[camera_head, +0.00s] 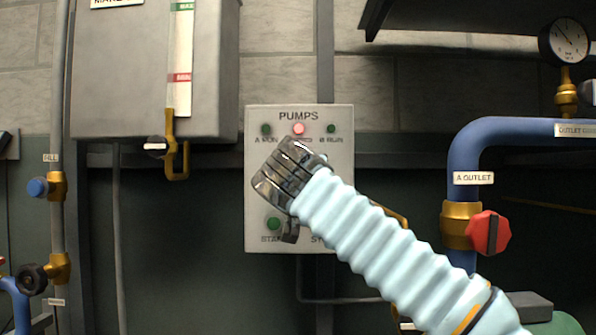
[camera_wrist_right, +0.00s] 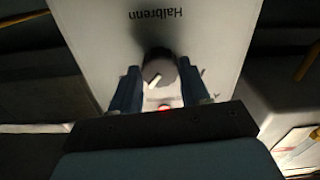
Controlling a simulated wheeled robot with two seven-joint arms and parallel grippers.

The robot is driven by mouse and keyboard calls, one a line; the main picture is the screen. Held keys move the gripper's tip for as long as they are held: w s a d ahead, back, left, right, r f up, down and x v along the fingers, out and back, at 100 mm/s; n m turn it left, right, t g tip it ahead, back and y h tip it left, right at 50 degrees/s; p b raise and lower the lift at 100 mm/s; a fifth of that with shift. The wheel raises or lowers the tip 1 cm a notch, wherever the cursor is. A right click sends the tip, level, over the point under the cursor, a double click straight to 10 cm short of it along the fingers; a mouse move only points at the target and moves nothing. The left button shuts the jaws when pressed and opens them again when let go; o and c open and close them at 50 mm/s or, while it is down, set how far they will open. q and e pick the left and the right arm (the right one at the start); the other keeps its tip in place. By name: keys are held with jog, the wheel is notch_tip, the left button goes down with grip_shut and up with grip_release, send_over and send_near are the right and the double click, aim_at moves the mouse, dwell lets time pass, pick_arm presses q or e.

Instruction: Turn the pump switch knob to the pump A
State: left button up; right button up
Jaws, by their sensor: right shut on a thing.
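The pump panel (camera_head: 258,215) is a pale grey box labelled PUMPS, on the wall in the middle of the head view. My right gripper (camera_head: 288,172) is in front of its middle and hides the knob there. In the right wrist view, which shows the panel upside down, the dark round pump switch knob (camera_wrist_right: 160,66) with a white pointer mark sits between the two fingers of my right gripper (camera_wrist_right: 158,76), which is shut on it. The pointer slants; its setting label is hidden. My left gripper is in neither view.
The panel has dark green A RUN (camera_head: 266,129) and B RUN (camera_head: 331,129) lamps, a lit red lamp (camera_head: 298,128) and a green start button (camera_head: 273,224). A blue pipe (camera_head: 463,160) with a red valve handle (camera_head: 489,233) stands right; a grey tank (camera_head: 130,70) hangs left.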

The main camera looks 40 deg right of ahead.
jog(key=n+p, duration=0.1)
jog(key=n, duration=0.2)
jog(key=shift+n, duration=0.3)
jog(key=n, duration=0.4)
jog(key=shift+f, duration=0.1)
jog(key=n, duration=0.4)
jog(key=shift+n, duration=0.4)
